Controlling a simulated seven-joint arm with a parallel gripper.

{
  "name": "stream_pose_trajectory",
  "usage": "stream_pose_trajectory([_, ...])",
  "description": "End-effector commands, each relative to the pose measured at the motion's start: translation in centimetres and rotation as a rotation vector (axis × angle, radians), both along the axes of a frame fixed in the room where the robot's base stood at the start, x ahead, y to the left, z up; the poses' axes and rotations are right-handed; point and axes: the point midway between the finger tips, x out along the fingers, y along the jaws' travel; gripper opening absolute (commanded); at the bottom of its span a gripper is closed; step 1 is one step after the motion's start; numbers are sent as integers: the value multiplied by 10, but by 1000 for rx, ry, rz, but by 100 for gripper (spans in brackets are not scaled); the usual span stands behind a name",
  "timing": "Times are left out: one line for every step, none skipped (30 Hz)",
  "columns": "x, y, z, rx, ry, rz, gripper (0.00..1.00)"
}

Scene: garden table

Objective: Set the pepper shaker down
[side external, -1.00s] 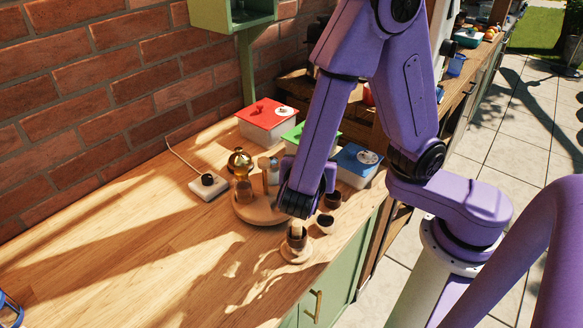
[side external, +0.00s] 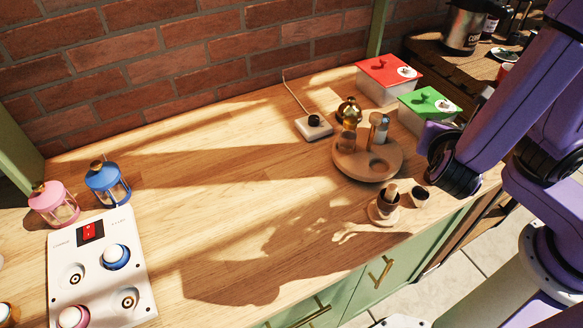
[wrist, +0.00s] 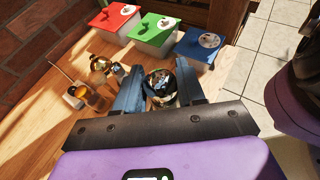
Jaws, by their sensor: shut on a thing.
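My gripper (side external: 440,160) is just right of the round wooden caddy (side external: 340,164) in the side view. In the wrist view my gripper (wrist: 160,82) is shut on the pepper shaker (wrist: 161,86), whose dark, shiny round top shows between the blue-grey fingers. The arm hides the shaker in the side view, so I cannot tell how high its base is. The caddy holds a metal-topped shaker (side external: 378,130) and an amber glass bottle (side external: 349,112); an empty round recess shows at its front right.
Red-lidded (side external: 388,70) and green-lidded (side external: 430,103) boxes stand behind. A blue-lidded box (wrist: 201,46) shows in the wrist view. A wooden cup (side external: 419,197) and a saucer (side external: 378,217) with a cup sit near the front edge. The counter's left middle is clear.

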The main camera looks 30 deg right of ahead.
Motion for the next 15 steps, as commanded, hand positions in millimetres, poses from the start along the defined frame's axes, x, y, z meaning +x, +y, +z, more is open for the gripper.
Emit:
stream_pose_trajectory([10,6,-1,-1,-1,53,6])
stream_pose_trajectory([16,11,-2,-1,-1,94,6])
stream_pose_trajectory([25,18,-4,-2,-1,150,6])
stream_pose_trajectory([31,24,-5,-2,1,194,6])
stream_pose_trajectory([37,30,-6,-3,1,238,6])
stream_pose_trajectory([44,38,-8,-2,1,296,6])
stream_pose_trajectory([49,44,-10,-3,1,339,6])
stream_pose_trajectory([54,51,-12,-3,3,383,6])
stream_pose_trajectory([59,60,-14,-4,2,439,6])
stream_pose_trajectory([63,67,-16,-4,2,482,6])
stream_pose_trajectory([66,73,-18,-5,3,523,6])
stream_pose_trajectory([70,82,-22,-5,4,580,6])
stream_pose_trajectory([73,89,-24,-5,4,620,6])
stream_pose_trajectory([75,96,-27,-5,5,661,6])
stream_pose_trajectory([77,105,-30,-6,5,713,6])
